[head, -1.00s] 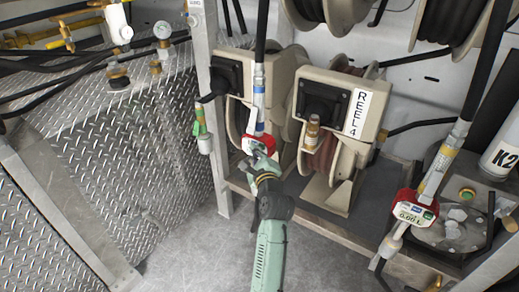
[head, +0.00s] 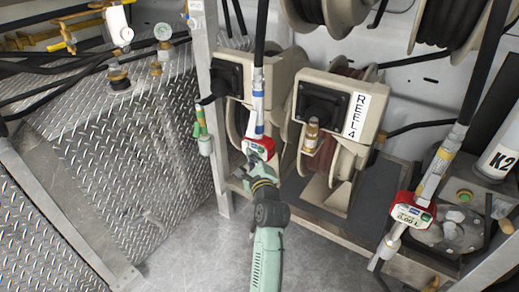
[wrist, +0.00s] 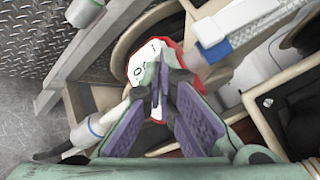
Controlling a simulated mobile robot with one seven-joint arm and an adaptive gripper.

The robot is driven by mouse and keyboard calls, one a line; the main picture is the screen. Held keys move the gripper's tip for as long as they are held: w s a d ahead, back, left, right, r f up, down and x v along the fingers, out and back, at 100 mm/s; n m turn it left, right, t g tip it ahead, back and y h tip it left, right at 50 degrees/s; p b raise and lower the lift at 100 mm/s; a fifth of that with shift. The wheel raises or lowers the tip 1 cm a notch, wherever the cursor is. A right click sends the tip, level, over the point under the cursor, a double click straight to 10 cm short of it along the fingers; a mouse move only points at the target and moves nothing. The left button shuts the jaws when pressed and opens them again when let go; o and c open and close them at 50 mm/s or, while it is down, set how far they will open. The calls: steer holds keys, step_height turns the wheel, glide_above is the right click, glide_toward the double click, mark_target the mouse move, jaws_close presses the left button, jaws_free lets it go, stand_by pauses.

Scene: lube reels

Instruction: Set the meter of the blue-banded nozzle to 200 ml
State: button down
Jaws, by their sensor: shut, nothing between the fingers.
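The blue-banded nozzle (head: 257,104) hangs upright from a black hose in front of the left reel. Its red meter (head: 259,147) has a white face and a small green spot. My gripper (head: 254,165) is just below the meter, close to its lower side. In the wrist view my gripper (wrist: 161,75) has its purple-padded fingers closed together at the tips, with nothing held. The tips overlap the white face of the red-rimmed meter (wrist: 142,66) and hide part of it. I cannot tell whether they touch it. The meter's reading is not legible.
A second nozzle with a yellow band and a red meter (head: 411,211) hangs at the right. The REEL 4 housing (head: 340,100) stands right of the blue-banded nozzle. A metal post (head: 211,100) and a green-banded nozzle (head: 202,125) are to its left. The floor below is clear.

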steer(key=shift+s+p, duration=0.15)
steer(key=shift+p, duration=0.15)
steer(key=shift+d, duration=0.1)
stand_by(0.3)
steer(key=shift+w+d, duration=0.25)
steer(key=shift+w, duration=0.1)
steer(key=shift+w+d, duration=0.4)
steer(key=shift+w, duration=0.2)
stand_by(0.9)
steer(key=shift+s+a, duration=0.1)
steer(key=shift+s, duration=0.05)
stand_by(0.4)
steer(key=shift+s+a+p, duration=0.6)
steer(key=shift+s+p, duration=0.25)
steer(key=shift+p, duration=0.05)
